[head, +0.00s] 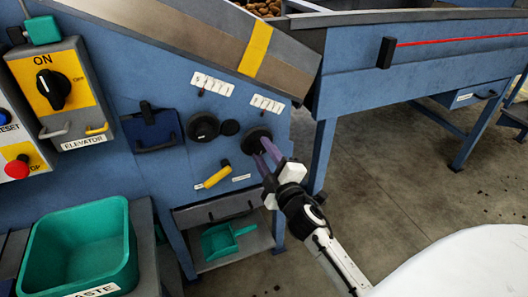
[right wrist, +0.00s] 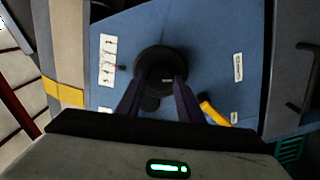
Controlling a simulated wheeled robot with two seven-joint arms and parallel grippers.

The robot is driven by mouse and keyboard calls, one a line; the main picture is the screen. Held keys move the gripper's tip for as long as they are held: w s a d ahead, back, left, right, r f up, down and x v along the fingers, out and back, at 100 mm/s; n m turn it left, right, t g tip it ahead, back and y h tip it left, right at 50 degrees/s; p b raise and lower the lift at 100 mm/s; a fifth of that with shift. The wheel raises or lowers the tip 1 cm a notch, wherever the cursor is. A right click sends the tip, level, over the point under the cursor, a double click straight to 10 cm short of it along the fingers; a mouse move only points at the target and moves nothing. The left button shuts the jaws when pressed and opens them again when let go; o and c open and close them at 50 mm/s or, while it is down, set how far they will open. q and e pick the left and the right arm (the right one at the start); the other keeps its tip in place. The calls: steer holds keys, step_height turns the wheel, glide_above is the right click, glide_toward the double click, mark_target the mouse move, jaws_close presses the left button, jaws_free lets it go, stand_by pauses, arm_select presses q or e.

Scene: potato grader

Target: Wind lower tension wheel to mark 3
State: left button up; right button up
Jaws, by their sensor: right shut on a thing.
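Two black wheels sit on the sloping blue panel: a left one (head: 204,126) and a slightly lower right one (head: 256,134). The right wheel also fills the middle of the right wrist view (right wrist: 158,58). A white scale strip (head: 266,104) is above it, also in the right wrist view (right wrist: 107,60); its numerals are too small to read. My right gripper (head: 266,150) comes from the lower right, its dark fingers shut on the right wheel, hiding part of its face. The fingertips also show in the right wrist view (right wrist: 160,88). My left gripper is out of view.
A yellow handle (head: 217,177) sticks out below the wheels. A small black knob (head: 229,128) lies between them. A green bin (head: 80,250), an elevator switch box (head: 52,92) and a red button (head: 17,168) are at left. Open floor lies at right.

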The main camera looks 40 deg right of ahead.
steer(key=shift+n, duration=1.5)
steer(key=o, duration=1.1)
steer(key=v, duration=1)
steer(key=shift+s, duration=0.2)
